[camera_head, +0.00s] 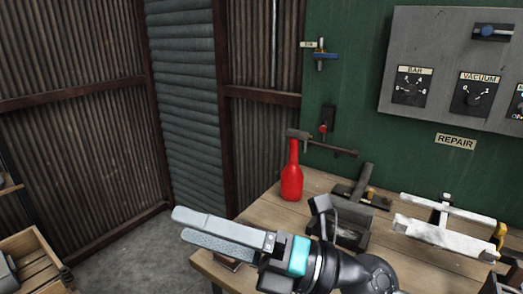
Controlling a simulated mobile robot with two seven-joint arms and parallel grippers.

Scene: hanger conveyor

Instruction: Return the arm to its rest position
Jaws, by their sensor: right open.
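My right gripper (182,226) is in the lower middle of the head view, with its two long grey fingers pointing left. The fingers are open, with nothing seen between them. A teal band and black joints of my right arm run behind it to the lower right. The gripper appears in front of the left edge of the wooden workbench (262,216); its exact height is hard to tell. My left gripper is not in view.
On the bench, a red bottle (291,178) stands near the back, with dark metal fixtures (353,226) and a white bar-like frame (450,238) to the right. A grey gauge panel (440,75) hangs behind. A wooden crate (32,250) is at lower left; grey floor lies between.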

